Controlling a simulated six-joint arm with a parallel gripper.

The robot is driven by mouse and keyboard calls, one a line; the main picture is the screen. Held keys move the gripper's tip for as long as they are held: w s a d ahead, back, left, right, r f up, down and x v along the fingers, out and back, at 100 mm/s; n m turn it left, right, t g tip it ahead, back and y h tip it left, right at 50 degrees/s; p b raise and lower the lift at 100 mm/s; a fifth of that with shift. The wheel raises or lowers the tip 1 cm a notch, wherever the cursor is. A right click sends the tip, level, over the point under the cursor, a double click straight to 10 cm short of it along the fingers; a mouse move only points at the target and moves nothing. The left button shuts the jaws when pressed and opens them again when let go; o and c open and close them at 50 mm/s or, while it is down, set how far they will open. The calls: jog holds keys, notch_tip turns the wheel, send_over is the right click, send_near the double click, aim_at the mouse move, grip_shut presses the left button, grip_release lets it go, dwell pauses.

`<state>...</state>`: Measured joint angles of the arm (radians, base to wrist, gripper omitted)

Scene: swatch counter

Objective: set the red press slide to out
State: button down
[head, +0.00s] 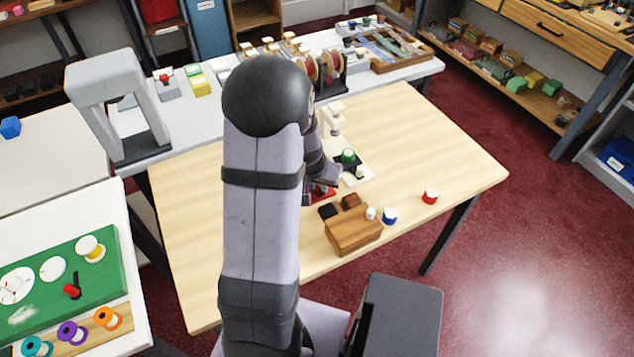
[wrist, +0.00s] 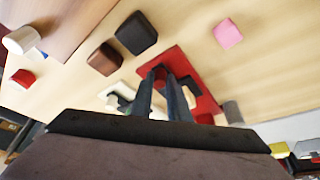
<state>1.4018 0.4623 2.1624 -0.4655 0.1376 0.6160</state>
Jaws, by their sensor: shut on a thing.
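The red press slide shows in the wrist view as a red plate (wrist: 205,104) on the wooden table, with a red knob-like part (wrist: 158,73) at the fingertips. In the head view only a bit of its red surface (head: 321,192) shows beside my arm. My gripper (wrist: 166,80) reaches down to the plate, with its two dark fingers close together, shut on the red knob-like part. In the head view my gripper (head: 320,180) is mostly hidden behind my arm. The fingers hide part of the slide, so its exact setting cannot be told.
A wooden block (head: 352,232) stands close by with a black block (wrist: 136,33) and a brown block (wrist: 105,58) near it. A green knob (head: 348,156) on a white plate lies behind. A pink block (wrist: 228,32) lies apart. The table's right side is mostly clear.

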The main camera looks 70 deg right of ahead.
jog(key=c, duration=1.7)
grip_release()
jog(key=shift+s+a, duration=0.25)
jog(key=shift+w+d, duration=0.1)
jog(key=shift+p+v, duration=0.65)
jog(key=shift+v, duration=3.05)
